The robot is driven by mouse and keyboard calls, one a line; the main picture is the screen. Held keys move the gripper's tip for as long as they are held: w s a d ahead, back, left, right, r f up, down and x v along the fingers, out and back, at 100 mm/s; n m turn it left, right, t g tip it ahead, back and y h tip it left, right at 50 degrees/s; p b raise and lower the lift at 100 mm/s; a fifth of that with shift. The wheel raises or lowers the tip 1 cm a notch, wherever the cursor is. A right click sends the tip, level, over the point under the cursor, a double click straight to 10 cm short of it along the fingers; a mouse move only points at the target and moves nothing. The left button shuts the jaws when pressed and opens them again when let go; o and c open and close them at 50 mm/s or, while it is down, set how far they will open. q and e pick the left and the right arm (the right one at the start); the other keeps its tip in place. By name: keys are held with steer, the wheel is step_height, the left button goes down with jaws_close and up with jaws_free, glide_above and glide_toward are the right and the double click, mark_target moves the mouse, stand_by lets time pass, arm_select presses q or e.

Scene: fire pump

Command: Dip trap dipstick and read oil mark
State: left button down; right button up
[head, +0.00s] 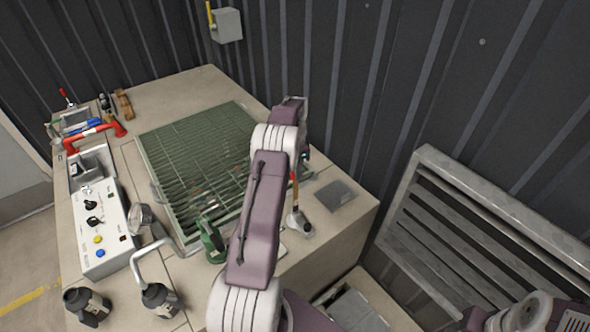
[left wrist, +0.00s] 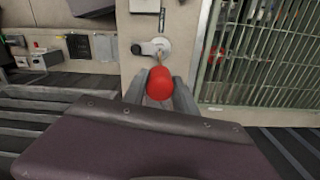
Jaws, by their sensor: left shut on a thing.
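The dipstick shows in the head view as a thin tan rod with a red top (head: 293,177), below my left gripper (head: 302,158). In the left wrist view its red knob (left wrist: 160,83) sits between the fingers of my left gripper (left wrist: 158,80), which is shut on it. The rod runs from the knob to a round grey trap fitting (left wrist: 152,48), also visible in the head view (head: 299,225). I cannot tell how deep the rod sits in it. No oil mark is readable. My right gripper is not visible.
A green grating (head: 195,160) covers the table's middle. A control box (head: 98,228) with knobs and buttons stands left. A grey plate (head: 335,194) lies right of the fitting. Dark nozzles (head: 160,299) stand at the front left. A grey slatted panel (head: 480,225) leans at the right wall.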

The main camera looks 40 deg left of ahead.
arm_select(q)
steer(key=c, duration=1)
jaws_free()
steer(key=shift+w+r, duration=0.15)
steer(key=shift+r, duration=0.15)
steer(key=shift+o, duration=0.2)
step_height(320, 180, up, 5)
steer(key=shift+f+b, duration=0.2)
steer(key=shift+b, duration=0.65)
steer(key=r, duration=0.4)
steer(key=shift+s+d+r, duration=0.1)
steer(key=shift+s+r, duration=0.1)
steer(key=shift+r, duration=0.05)
